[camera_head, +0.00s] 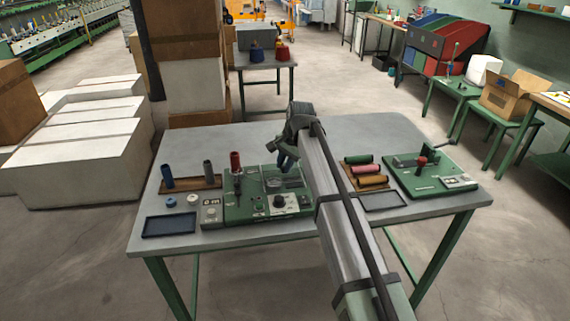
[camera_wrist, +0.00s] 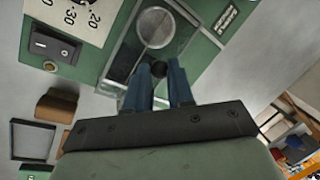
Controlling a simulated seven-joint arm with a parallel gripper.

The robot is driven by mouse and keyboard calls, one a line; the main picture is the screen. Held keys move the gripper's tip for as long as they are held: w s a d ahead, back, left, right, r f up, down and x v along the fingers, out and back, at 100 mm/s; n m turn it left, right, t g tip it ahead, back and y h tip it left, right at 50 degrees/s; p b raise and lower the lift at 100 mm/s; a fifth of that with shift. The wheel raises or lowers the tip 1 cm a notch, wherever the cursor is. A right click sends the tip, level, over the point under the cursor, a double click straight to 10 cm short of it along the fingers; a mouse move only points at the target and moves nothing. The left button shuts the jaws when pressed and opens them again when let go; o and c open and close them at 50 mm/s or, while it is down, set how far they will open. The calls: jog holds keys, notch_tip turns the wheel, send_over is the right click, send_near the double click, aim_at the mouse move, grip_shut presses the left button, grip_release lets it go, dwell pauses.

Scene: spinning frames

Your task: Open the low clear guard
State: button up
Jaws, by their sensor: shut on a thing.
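The low clear guard (camera_wrist: 124,55) sits on the green spinning machine (camera_head: 240,205). In the wrist view it is a see-through panel over a grey round part (camera_wrist: 156,28). A small dark knob (camera_wrist: 159,69) stands at its near edge. My gripper (camera_wrist: 160,78) has its blue fingers closed around this knob. In the head view my gripper (camera_head: 286,163) reaches down to the back right part of the machine, and my arm hides some of that area. The guard looks low over the machine; I cannot tell whether it is lifted at all.
A brown rack (camera_head: 190,184) with bobbins and a dark tray (camera_head: 169,225) lie left. Coloured spools (camera_head: 367,169) and a second green machine (camera_head: 432,172) are right. The table's (camera_head: 225,140) back strip is clear.

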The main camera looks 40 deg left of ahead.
grip_shut()
jog(key=w+a, duration=0.5)
jog(key=shift+w+a, duration=0.35)
jog(key=o, duration=0.8)
grip_release()
jog(key=shift+d, duration=0.1)
jog(key=v, duration=1.3)
jog(key=shift+r, duration=0.4)
